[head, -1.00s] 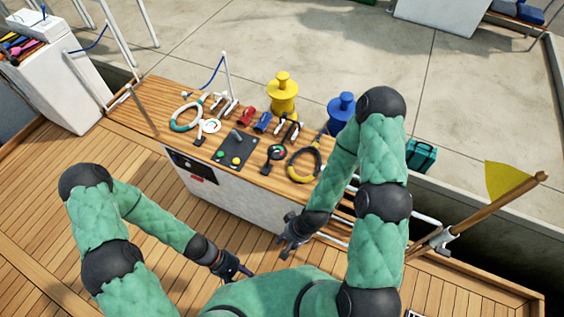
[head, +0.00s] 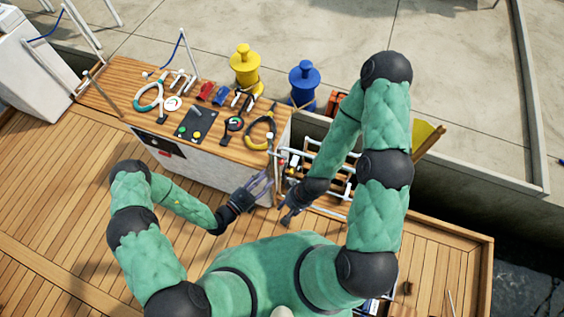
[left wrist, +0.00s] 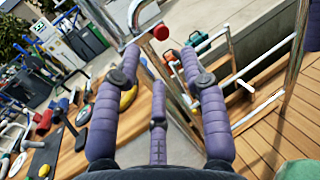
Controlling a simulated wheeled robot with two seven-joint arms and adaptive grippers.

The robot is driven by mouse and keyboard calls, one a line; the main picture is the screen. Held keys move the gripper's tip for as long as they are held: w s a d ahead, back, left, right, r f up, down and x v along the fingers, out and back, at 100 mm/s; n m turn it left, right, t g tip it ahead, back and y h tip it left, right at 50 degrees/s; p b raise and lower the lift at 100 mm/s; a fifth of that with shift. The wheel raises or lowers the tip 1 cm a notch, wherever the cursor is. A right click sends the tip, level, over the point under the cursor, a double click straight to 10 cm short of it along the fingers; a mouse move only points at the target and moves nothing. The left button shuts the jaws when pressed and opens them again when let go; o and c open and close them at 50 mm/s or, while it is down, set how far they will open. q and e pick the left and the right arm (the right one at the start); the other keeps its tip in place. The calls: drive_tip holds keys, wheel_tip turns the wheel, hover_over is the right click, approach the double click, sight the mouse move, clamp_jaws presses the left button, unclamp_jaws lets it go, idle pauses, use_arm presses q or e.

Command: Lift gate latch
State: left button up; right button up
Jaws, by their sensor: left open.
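The gate latch shows in the left wrist view as a metal bar with a red knob (left wrist: 160,33), at the top of a metal post. The gate (head: 322,188), with white rails, stands right of the console in the head view; its rails also show in the left wrist view (left wrist: 262,106). My left gripper (head: 266,180) is open and empty at the console's right end, beside the gate. In the left wrist view its purple fingers (left wrist: 160,57) point at the knob, which appears beyond and between the tips. My right gripper (head: 287,214) is lower, near the gate; its jaws are too small to read.
The wood-topped console (head: 215,142) carries several tools, rings and a dark button panel (head: 195,125). Yellow (head: 244,68) and blue (head: 303,84) bollards stand behind it on the concrete quay. A yellow flag (head: 428,138) is at the right. The wooden deck (head: 60,200) at left is clear.

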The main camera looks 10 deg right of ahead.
sight(281, 162)
use_arm(q)
drive_tip(key=x, duration=0.9)
drive_tip(key=shift+w+d+b, duration=0.15)
drive_tip(key=shift+d+b, duration=0.15)
drive_tip(key=shift+d, duration=0.05)
